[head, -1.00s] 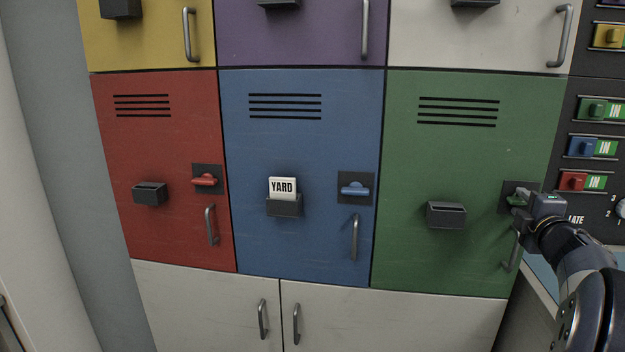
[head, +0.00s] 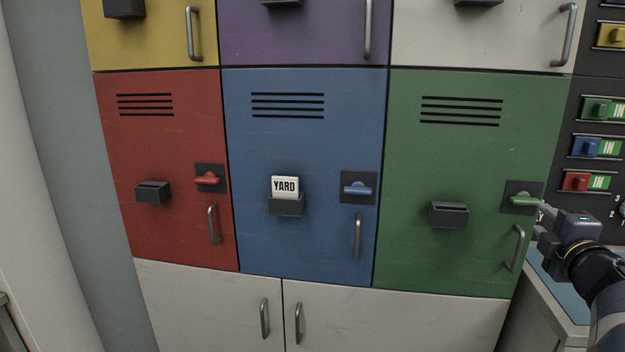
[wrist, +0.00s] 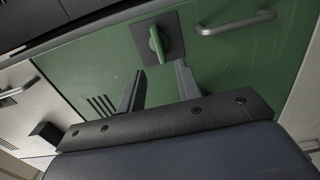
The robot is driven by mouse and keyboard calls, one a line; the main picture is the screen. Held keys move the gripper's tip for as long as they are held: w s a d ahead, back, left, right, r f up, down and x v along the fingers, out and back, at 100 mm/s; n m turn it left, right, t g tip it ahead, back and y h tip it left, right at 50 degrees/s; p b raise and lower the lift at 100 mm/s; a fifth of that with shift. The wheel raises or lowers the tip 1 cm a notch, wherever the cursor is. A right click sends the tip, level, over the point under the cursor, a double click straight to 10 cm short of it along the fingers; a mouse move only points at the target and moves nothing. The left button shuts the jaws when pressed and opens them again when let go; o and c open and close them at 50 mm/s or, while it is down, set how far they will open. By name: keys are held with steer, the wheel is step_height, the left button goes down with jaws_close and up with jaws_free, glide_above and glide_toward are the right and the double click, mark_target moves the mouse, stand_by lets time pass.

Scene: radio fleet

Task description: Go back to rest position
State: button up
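My gripper (head: 543,220) is at the right of the head view, just right of the green locker's latch (head: 523,199). In the wrist view my gripper's two fingers (wrist: 160,88) are spread apart with nothing between them. The green latch (wrist: 157,45) lies beyond the fingertips, apart from them, on its dark plate. The green locker door (head: 460,150) is closed, with its handle (head: 516,248) below the latch.
Red (head: 160,130) and blue (head: 300,145) lockers stand to the left, closed. A YARD card (head: 285,186) sits in the blue door's holder. A dark panel with coloured sliders (head: 600,147) and a blue-topped counter (head: 560,285) are at the right.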

mark_target(526, 202)
steer(key=x, duration=0.8)
steer(key=shift+w, duration=0.2)
steer(key=shift+d+r+m+p, duration=0.1)
steer(key=shift+r+m+p, duration=0.1)
steer(key=shift+m+p, duration=0.5)
steer(key=shift+r+m+p, duration=0.1)
steer(key=shift+m+p, duration=0.3)
steer(key=shift+p, duration=0.1)
steer(key=m+p, duration=0.2)
steer(key=m, duration=0.2)
steer(key=shift+s+p, duration=0.1)
steer(key=shift+p, duration=0.3)
steer(key=shift+m+p, duration=0.35)
steer(key=shift+m, duration=0.55)
